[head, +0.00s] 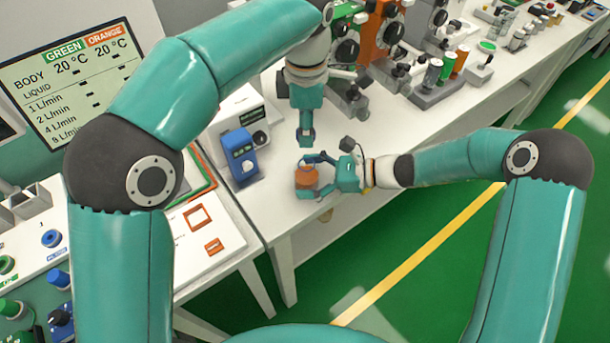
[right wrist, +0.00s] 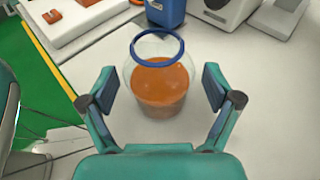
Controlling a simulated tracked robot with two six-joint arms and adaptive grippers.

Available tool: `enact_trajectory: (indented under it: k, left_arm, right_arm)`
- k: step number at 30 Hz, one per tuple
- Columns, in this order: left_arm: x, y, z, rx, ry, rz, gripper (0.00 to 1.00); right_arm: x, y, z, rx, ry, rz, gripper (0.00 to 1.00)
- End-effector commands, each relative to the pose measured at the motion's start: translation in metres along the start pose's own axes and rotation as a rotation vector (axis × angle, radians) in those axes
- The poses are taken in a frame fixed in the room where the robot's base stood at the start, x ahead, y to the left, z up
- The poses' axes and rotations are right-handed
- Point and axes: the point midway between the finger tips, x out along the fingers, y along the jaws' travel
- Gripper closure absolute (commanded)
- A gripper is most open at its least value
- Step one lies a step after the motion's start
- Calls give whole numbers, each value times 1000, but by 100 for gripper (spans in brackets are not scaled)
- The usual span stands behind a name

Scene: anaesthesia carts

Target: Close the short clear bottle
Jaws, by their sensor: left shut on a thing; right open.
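The short clear bottle (head: 307,177) stands upright on the white table near its front edge, with orange liquid inside. In the right wrist view the bottle (right wrist: 160,88) shows a blue ring around its top, and I see no cap on it. My right gripper (head: 318,174) is open, its fingers on either side of the bottle; the right wrist view shows the fingers (right wrist: 160,86) apart, without a clear grip. My left gripper (head: 306,138) points down, above and behind the bottle in the head view. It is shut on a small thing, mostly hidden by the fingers.
A blue device (head: 240,157) stands left of the bottle, beside a white box with a screen (head: 241,122). A grey rack with coloured vials (head: 440,84) and dials are at the back right.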

Motion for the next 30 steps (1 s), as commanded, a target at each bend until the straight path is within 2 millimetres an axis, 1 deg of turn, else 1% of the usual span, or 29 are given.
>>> enact_trajectory:
  k: [10,20,21,23,24,26,30]
  left_arm:
    - [0,0,0,0,0,0,78]
    - [0,0,0,-1,0,0,78]
    - [0,0,0,-1,0,0,78]
    - [0,0,0,-1,0,0,78]
    - [0,0,0,-1,0,0,78]
    - [0,0,0,-1,0,0,78]
    - [2,0,-1,-1,1,-1,78]
  right_arm:
    - [3,0,0,-1,1,0,11]
    - [3,0,0,-1,1,0,66]
    - [3,0,0,-1,1,0,72]
    - [3,0,0,-1,1,0,82]
    - [3,0,0,-1,0,1,89]
    - [3,0,0,-1,1,1,99]
    - [3,0,0,-1,0,1,100]
